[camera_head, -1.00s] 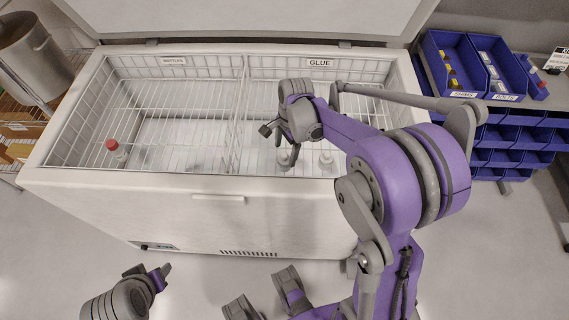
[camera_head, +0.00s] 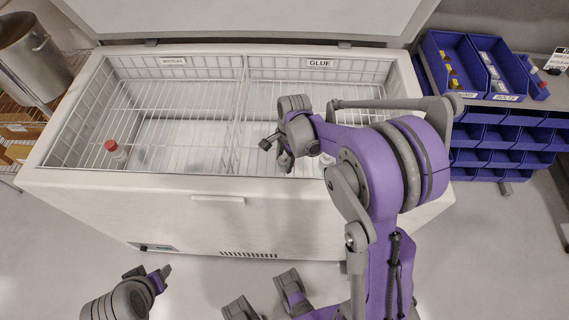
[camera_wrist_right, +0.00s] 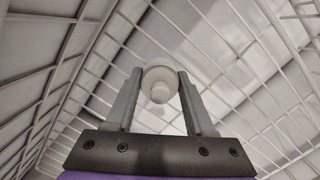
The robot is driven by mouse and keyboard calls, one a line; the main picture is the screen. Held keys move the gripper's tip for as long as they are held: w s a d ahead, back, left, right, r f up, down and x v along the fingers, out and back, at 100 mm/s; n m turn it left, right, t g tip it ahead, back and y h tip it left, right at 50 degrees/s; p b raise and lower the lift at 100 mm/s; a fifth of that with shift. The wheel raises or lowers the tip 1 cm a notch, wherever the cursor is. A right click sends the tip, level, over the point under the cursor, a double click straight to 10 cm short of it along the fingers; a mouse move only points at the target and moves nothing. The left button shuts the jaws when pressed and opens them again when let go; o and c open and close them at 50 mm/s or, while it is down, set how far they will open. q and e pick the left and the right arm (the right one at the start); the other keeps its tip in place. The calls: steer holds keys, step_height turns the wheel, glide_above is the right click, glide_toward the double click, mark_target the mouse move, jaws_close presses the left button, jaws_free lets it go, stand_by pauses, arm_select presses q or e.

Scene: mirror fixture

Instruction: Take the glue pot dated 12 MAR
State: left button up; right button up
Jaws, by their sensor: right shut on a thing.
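My right gripper (camera_head: 286,161) reaches down into the compartment labelled GLUE of the white chest freezer (camera_head: 215,210). In the right wrist view its two fingers (camera_wrist_right: 160,88) are shut on a white round pot (camera_wrist_right: 160,74) with a smaller round knob or cap. No date shows on this pot, and I cannot tell whether it touches the freezer floor. In the head view the gripper and arm hide it. Another white pot (camera_head: 327,158) shows in part beside my right arm. My left gripper (camera_head: 150,280) appears at lower left; its jaw opening is unclear.
A white wire divider (camera_head: 238,115) separates the GLUE side from the BOTTLES side. A red-capped bottle (camera_head: 116,150) stands on the BOTTLES side. The raised lid (camera_head: 240,15) is behind. Blue bins (camera_head: 495,65) stand at right; a metal drum (camera_head: 33,55) is at left.

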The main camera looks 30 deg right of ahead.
jaws_close()
steer(key=shift+r, duration=0.15)
